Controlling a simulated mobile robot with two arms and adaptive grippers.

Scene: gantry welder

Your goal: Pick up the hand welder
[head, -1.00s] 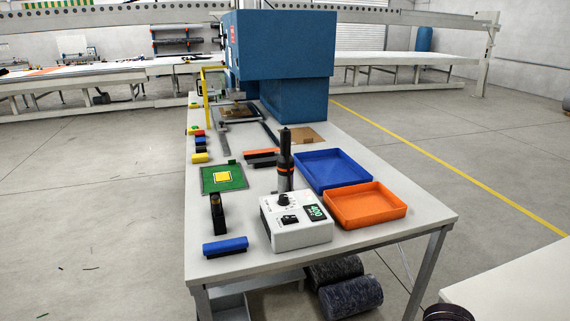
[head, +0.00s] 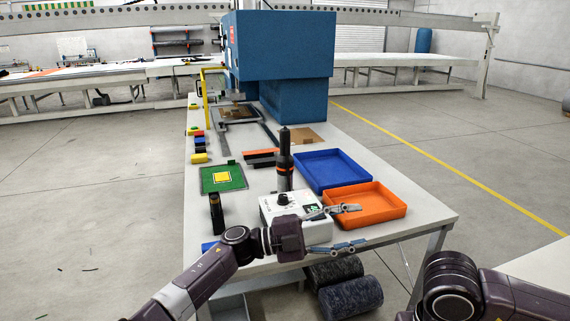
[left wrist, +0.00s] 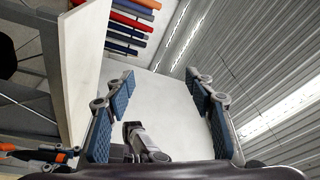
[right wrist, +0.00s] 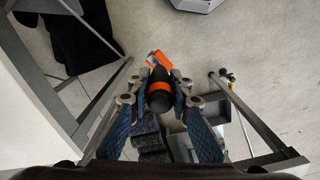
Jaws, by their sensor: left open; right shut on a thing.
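A black upright tool with an orange band (head: 285,165), which looks like the hand welder, stands on the table behind the white control box (head: 282,203). My left gripper (head: 343,229) is open and empty, in front of the box and the orange tray, and hides part of the box. Its spread fingers also show in the left wrist view (left wrist: 160,85). My right gripper (right wrist: 160,98) is out of the head view. In the right wrist view it is shut on a black-and-orange thing (right wrist: 158,101) with a rounded black end; I cannot tell exactly what it is.
An orange tray (head: 366,217) and a blue tray (head: 345,186) lie right of the tool. A green board (head: 210,184) and a small black upright item (head: 216,214) stand left. A blue machine (head: 280,50) fills the back. Dark rolls (head: 350,299) lie under the table.

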